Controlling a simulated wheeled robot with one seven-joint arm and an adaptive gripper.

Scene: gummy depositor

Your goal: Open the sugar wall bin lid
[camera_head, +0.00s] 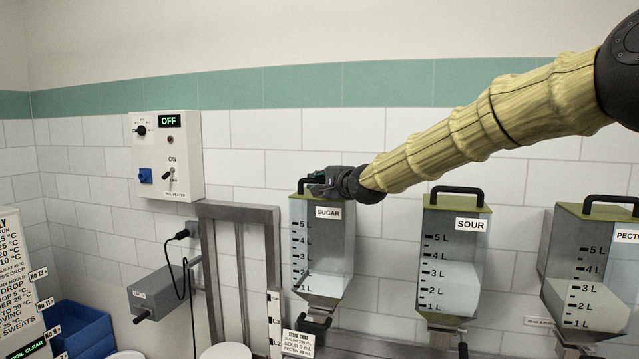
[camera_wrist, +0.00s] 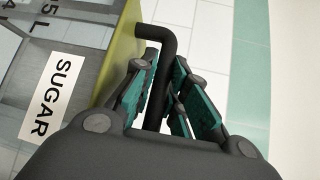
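The sugar wall bin (camera_head: 318,245) is a clear, grey-framed hopper with a SUGAR label, holding a little white content near its bottom. The lid's black bar handle (camera_wrist: 168,42) rises between my fingers. My gripper (camera_wrist: 166,82) has its green-padded fingers on either side of the handle, close against it, and looks shut on it. In the head view my gripper (camera_head: 322,183) is at the bin's top, reaching in from the right.
The sour bin (camera_head: 450,255) and the pectin bin (camera_head: 588,270) hang to the right, lids closed with black handles up. A white heater control box (camera_head: 168,155) reading OFF is on the wall at left. A grey metal frame (camera_head: 240,212) stands just left of the sugar bin.

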